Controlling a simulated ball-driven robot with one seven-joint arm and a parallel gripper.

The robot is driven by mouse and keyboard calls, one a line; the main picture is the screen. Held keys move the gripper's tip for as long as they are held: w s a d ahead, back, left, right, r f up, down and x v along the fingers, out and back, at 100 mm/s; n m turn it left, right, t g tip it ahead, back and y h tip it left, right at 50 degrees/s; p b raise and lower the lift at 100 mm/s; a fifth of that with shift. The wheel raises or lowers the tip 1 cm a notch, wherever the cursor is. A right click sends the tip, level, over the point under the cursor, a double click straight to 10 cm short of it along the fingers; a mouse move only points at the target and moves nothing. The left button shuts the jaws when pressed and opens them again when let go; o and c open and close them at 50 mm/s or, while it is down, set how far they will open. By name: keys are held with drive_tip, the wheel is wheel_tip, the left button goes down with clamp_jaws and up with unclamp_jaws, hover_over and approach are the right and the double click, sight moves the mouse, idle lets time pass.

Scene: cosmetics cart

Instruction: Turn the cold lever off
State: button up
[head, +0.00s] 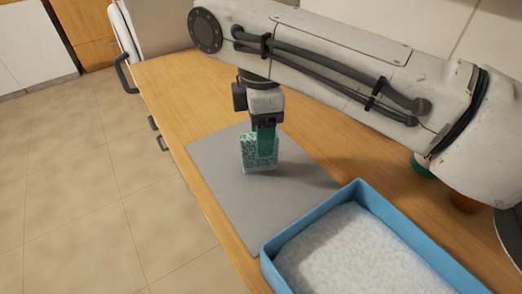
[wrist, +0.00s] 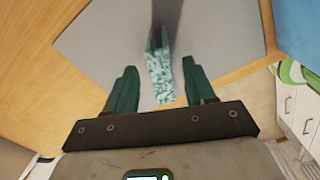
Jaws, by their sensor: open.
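No cold lever or tap shows clearly in either view. My gripper (head: 266,140) points down over the grey mat (head: 222,185), with its green fingers at a speckled green-and-white block (head: 248,152) standing on the mat. In the wrist view, my gripper (wrist: 159,66) is open, with a finger on each side of the block (wrist: 160,78). Gaps show between the block and both fingers there. In the head view the fingers hide part of the block.
A blue tray (head: 272,247) with pale speckled contents is at the lower right. A teal item (head: 422,168) and a brown item (head: 465,203) are partly hidden under my arm. The wooden counter (head: 172,88) has free room behind the mat. Its front edge faces open tiled floor.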

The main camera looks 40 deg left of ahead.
sight(252, 163)
drive_tip(key=shift+s+a+f, duration=0.1)
drive_tip(key=shift+f, duration=1.05)
drive_tip(key=shift+s+f, duration=0.1)
drive_tip(key=shift+f, duration=1.05)
clamp_jaws()
